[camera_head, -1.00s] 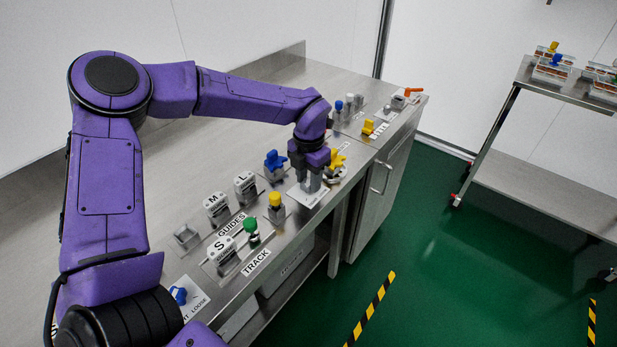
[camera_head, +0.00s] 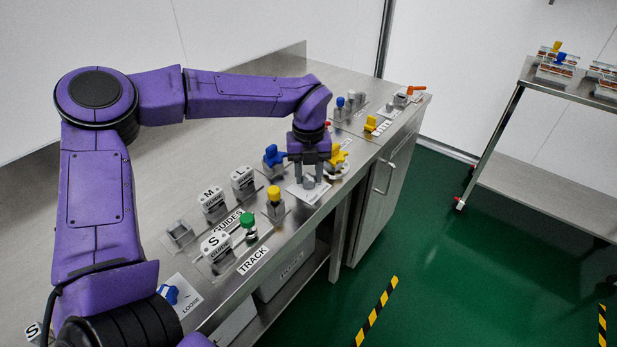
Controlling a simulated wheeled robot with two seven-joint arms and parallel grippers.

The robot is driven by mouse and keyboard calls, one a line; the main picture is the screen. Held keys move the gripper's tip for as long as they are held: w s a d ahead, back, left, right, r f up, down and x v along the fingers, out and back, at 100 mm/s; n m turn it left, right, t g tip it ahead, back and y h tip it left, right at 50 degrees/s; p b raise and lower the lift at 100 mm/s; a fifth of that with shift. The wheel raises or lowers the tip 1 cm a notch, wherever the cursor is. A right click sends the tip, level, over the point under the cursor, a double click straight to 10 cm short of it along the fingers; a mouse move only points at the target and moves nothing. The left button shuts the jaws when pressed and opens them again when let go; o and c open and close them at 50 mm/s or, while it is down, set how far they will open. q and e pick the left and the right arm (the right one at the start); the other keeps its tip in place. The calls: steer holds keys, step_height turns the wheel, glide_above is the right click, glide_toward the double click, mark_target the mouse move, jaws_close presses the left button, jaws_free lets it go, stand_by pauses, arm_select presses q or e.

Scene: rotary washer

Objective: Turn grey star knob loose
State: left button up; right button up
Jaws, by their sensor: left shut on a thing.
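My left gripper (camera_head: 309,180) points down over a pale plate (camera_head: 308,194) near the front edge of the steel bench. Its fingers are shut on the grey star knob (camera_head: 309,182), which is small and mostly hidden between the fingertips. I cannot tell how far the knob is turned. My right gripper is not in view.
A blue star knob (camera_head: 274,155) stands left of my gripper and a yellow star knob (camera_head: 337,159) just right of it. A yellow-topped post (camera_head: 274,194), a green knob (camera_head: 247,220) and lettered guide blocks (camera_head: 214,203) stand nearer. A steel cart (camera_head: 560,85) stands right, across green floor.

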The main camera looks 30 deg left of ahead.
mark_target(308, 177)
arm_select(q)
steer(key=n+b, duration=0.2)
steer(key=n, duration=0.1)
steer(key=n+b, duration=0.1)
steer(key=shift+f+n, duration=0.25)
steer(key=shift+n, duration=0.15)
steer(key=n+b, duration=0.5)
steer(key=shift+s, duration=0.1)
steer(key=shift+r+n+b, duration=0.25)
steer(key=shift+n+b, duration=1.35)
steer(key=shift+b, duration=0.1)
steer(key=o, duration=1.1)
steer(key=shift+c, duration=0.2)
step_height(308, 177, up, 11)
steer(key=p, duration=0.1)
steer(key=shift+f, duration=0.2)
steer(key=shift+p, duration=0.3)
